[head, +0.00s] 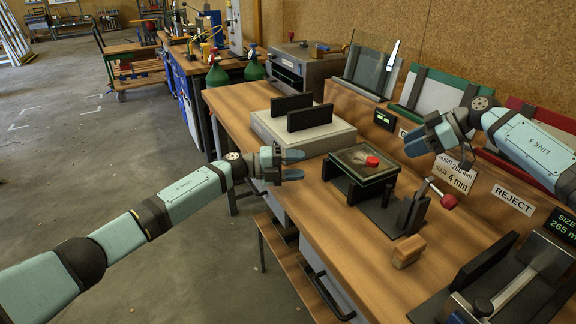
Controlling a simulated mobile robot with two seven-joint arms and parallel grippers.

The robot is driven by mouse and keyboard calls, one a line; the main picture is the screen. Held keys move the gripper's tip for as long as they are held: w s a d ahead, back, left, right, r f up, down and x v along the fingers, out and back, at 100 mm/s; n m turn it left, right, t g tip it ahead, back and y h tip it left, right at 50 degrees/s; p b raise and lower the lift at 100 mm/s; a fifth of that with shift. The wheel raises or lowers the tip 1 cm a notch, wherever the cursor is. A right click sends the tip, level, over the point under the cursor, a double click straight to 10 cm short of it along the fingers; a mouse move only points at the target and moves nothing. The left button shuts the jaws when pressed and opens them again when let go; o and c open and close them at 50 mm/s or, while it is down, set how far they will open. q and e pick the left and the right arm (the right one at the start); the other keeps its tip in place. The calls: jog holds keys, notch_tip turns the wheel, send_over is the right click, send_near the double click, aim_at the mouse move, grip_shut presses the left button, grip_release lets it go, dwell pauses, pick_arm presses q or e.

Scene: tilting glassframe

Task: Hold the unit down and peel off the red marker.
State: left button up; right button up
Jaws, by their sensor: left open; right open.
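The unit (352,181) is a flat glass pane in a dark frame, sitting on a black fixture on the wooden bench. The red marker (372,161) is a small round red piece on the top of the unit, toward its right side. My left gripper (299,164) is open and empty, to the left of the unit and apart from it. My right gripper (411,143) is open and empty, to the right of the unit and above the bench, apart from the marker.
A toggle clamp with a red knob (448,201) stands right of the unit. A wooden block (408,251) lies in front. A grey box with black blocks (303,130) is behind left. Sloped racks with panels and a REJECT sign (513,199) line the back. Bare bench lies at front centre.

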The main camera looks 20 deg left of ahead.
pick_arm(q)
jog(key=x, duration=1.1)
jog(key=shift+w+d, duration=0.1)
jog(key=shift+d, duration=0.25)
grip_shut()
pick_arm(e)
jog(key=shift+o, duration=2)
jog(key=shift+a+r, duration=0.1)
jog(key=shift+a, duration=0.25)
jog(key=n+g+h, duration=0.1)
jog(key=n+h, duration=0.2)
jog(key=h, duration=0.2)
send_near(372, 159)
jog(key=shift+s+a+f, duration=0.2)
jog(key=shift+a+f, duration=0.25)
jog(key=shift+a, duration=0.25)
jog(key=a+r+n+h, duration=0.2)
jog(key=a+r+h, duration=0.1)
jog(key=r+h, duration=0.2)
notch_tip(372, 159, down, 12)
jog(key=shift+a, duration=0.1)
